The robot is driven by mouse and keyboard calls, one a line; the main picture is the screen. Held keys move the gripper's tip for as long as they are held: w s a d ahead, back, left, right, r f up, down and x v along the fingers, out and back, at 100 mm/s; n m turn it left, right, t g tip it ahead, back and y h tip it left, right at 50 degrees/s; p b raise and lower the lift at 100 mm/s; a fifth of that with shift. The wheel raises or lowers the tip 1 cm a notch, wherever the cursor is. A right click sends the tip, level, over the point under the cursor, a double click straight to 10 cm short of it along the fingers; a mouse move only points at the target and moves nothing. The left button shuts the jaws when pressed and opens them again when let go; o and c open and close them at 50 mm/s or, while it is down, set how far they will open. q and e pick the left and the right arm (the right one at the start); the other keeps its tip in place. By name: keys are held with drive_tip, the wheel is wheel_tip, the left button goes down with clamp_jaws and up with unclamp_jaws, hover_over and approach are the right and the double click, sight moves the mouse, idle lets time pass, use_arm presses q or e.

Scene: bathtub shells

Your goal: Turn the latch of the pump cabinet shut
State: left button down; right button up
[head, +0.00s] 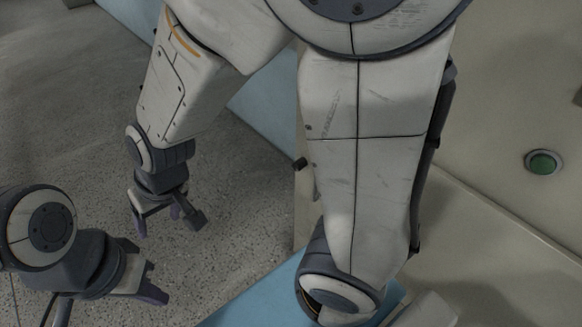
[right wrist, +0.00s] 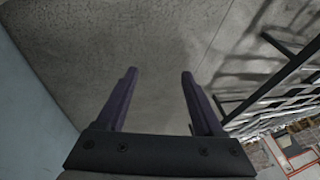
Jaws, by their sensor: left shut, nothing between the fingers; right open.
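I cannot make out the pump cabinet or its latch for certain in either view. My left gripper (head: 152,283) is shut and empty at the lower left of the head view, above the speckled floor. My right gripper (head: 170,222) is open and empty, a little above and right of the left one in the head view. In the right wrist view its two dark fingers (right wrist: 159,74) stand apart with only grey floor between them. Neither gripper touches anything that I can see.
A pale blue panel (head: 262,108) runs behind my right arm, and a similar wall (right wrist: 35,105) is left in the wrist view. A green round button (head: 543,162) sits on a beige surface. A metal rack (right wrist: 285,95) stands at right. Speckled floor (head: 245,215) is open.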

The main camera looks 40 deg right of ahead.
drive_tip(key=w+f+m+t, duration=0.25)
drive_tip(key=w+f, duration=0.25)
drive_tip(key=w, duration=0.3)
drive_tip(key=w+d+f+m+t+h+b, duration=0.35)
drive_tip(key=w+d+f+m, duration=0.25)
drive_tip(key=w, duration=0.3)
drive_tip(key=m+g+h+b, duration=0.4)
drive_tip(key=m+g+h, duration=0.55)
drive_tip(key=h, duration=0.85)
approach(295, 168)
drive_tip(key=m+t, duration=0.1)
drive_tip(key=t, duration=0.1)
use_arm(q)
wheel_tip(295, 168, down, 8)
drive_tip(key=shift+p, duration=0.45)
use_arm(e)
drive_tip(key=d, duration=1)
drive_tip(key=shift+s+d, duration=0.1)
drive_tip(key=shift+d, duration=0.1)
use_arm(q)
drive_tip(key=shift+f, duration=0.1)
use_arm(e)
drive_tip(key=shift+c, duration=0.3)
clamp_jaws()
